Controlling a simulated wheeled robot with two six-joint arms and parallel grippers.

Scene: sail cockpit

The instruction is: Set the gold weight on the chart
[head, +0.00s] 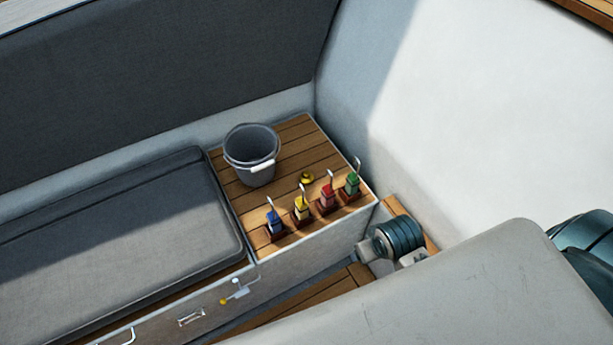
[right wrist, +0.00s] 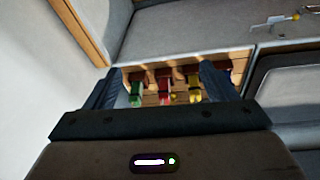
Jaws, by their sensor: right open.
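The gold weight (head: 306,178) is a small round yellow piece on the wooden slatted top (head: 290,140), just behind the row of coloured lever blocks. A small gold spot, likely the weight (right wrist: 174,98), shows between my fingers in the right wrist view. My right gripper (right wrist: 160,80) is open, with its two dark fingers apart and nothing seen held. It faces the lever blocks. I see no chart in either view. My left gripper is not in view.
Blue (head: 274,222), yellow (head: 302,208), red (head: 327,197) and green (head: 351,182) lever blocks stand along the wooden top's front edge. A grey bucket (head: 251,155) stands behind left. A grey cushion (head: 120,250) lies left; a pale wall (head: 480,110) rises right.

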